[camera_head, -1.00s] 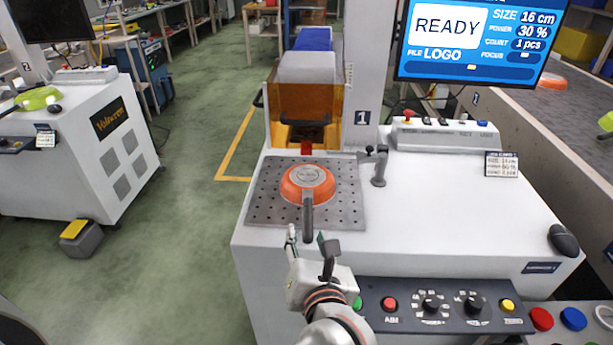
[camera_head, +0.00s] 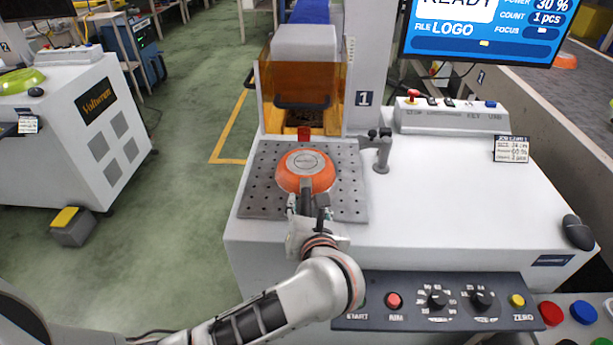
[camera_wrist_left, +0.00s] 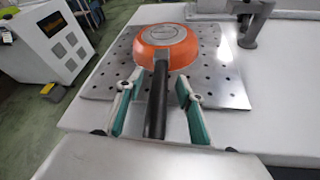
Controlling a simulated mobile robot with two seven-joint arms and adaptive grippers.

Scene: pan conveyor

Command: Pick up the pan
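The orange pan (camera_head: 306,170) lies upside down on the perforated metal plate (camera_head: 257,190) of the machine, its dark handle pointing toward me. In the left wrist view the pan (camera_wrist_left: 166,47) shows its grey base, and its black handle (camera_wrist_left: 156,100) runs between my fingers. My left gripper (camera_head: 308,207) is at the handle, with its fingers (camera_wrist_left: 157,100) on both sides. The fingers are open, with visible gaps to the handle. My right gripper is not in view.
A small red block (camera_head: 304,133) stands behind the pan. A grey clamp post (camera_head: 381,152) stands right of the plate. A control panel (camera_head: 440,302) runs along the machine's front edge. The white top right of the plate is mostly clear.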

